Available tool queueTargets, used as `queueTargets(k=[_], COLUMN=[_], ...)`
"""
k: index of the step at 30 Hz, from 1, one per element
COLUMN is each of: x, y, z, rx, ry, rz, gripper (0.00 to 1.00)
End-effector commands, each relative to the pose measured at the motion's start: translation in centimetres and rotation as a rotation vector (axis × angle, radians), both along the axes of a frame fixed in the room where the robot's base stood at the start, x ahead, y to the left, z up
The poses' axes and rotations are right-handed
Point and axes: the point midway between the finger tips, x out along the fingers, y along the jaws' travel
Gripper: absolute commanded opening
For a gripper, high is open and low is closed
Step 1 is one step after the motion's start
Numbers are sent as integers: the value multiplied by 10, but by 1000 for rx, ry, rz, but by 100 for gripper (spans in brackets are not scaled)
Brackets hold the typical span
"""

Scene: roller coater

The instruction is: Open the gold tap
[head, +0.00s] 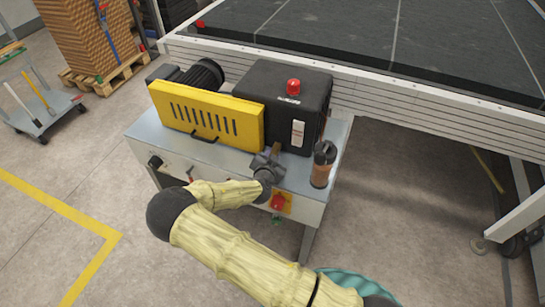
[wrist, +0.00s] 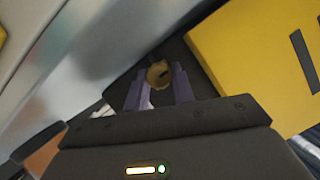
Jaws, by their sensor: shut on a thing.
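The gold tap (wrist: 159,73) shows in the wrist view as a small round brass-coloured piece with a dark slot, between the two purple-grey fingers of my gripper (wrist: 160,88). The fingers are shut on it. In the head view, a small part of the gold tap (head: 276,149) shows at the front of the black box, just beyond my gripper (head: 270,157). My gripper and wrist hide the rest of it, so I cannot tell how far it is turned.
A yellow slotted guard (head: 207,113) and the black box (head: 290,100) with a red button stand on the grey cabinet (head: 165,148). A brown bottle (head: 323,163) stands close to the right of my gripper. A red switch (head: 278,202) is on the cabinet front.

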Motion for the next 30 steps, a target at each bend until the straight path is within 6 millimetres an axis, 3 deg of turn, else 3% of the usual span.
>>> queueTargets(k=[1, 4, 17, 23, 30], x=[-1, 0, -7, -33, -78], y=[-1, 0, 2, 7, 15], z=[-1, 0, 3, 12, 29], rx=[-2, -1, 1, 2, 2], ry=[2, 2, -1, 1, 2], rz=[-1, -1, 0, 1, 1], gripper=[27, 46, 47, 47, 47])
